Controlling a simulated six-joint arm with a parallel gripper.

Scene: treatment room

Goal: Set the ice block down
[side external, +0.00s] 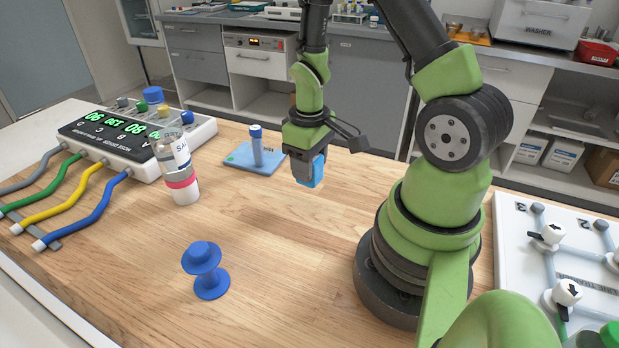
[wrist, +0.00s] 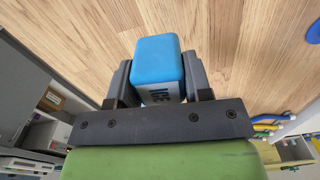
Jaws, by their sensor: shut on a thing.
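The ice block (side external: 310,174) is a small blue block with a paler side. In the wrist view the ice block (wrist: 158,62) shows a blue top and part of the lettering "ICE" on its side. My gripper (side external: 304,165) is shut on it, with one finger on each side, and the fingers of my gripper (wrist: 158,80) touch it. The block is low over the wooden table (side external: 300,250). I cannot tell whether its underside touches the wood.
A bottle with a pink band (side external: 178,170) and a blue spool (side external: 206,270) stand farther left. A device with green digits (side external: 130,135) is at far left. A white valve board (side external: 555,255) is right.

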